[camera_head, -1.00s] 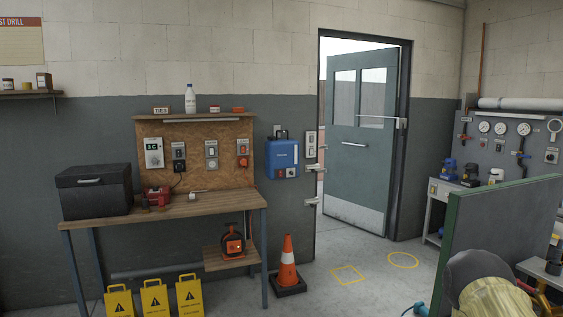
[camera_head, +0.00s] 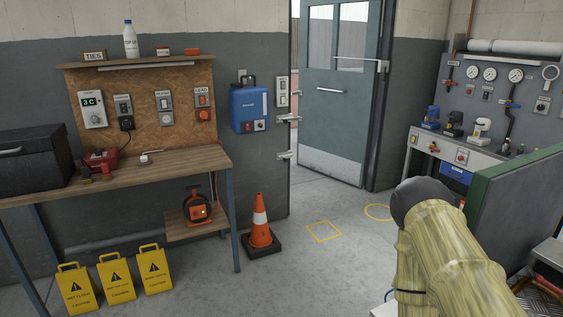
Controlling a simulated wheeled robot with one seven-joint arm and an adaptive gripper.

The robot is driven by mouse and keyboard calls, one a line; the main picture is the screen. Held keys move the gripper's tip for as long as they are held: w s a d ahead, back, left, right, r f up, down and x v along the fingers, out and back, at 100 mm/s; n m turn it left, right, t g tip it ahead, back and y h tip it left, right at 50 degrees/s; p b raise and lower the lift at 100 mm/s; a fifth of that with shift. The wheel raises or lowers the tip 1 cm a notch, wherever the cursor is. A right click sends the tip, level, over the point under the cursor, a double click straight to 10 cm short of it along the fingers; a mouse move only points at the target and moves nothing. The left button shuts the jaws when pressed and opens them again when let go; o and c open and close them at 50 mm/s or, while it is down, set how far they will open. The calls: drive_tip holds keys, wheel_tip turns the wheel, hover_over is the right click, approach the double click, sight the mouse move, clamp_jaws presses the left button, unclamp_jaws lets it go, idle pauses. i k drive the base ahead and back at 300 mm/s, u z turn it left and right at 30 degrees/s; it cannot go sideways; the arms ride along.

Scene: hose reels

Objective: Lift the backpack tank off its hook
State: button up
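The blue backpack tank (camera_head: 249,108) hangs upright on the grey wall, between the pegboard bench and the open door. It has a dark handle on top and small red and dark fittings on its lower front. The hook behind it cannot be made out. My arm, in a yellowish sleeve with a dark rounded end, fills the lower right, well apart from the tank. My gripper does not show.
A workbench (camera_head: 190,166) stands left of the tank, with an orange reel (camera_head: 197,207) on its lower shelf. A traffic cone (camera_head: 260,222) and yellow caution signs (camera_head: 116,279) stand on the floor. A green-edged panel (camera_head: 520,205) is at right. The middle floor is clear.

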sight(247, 104)
drive_tip(key=u, duration=0.15)
drive_tip(key=i, duration=1.8)
drive_tip(key=u, duration=0.15)
drive_tip(key=i, duration=2.05)
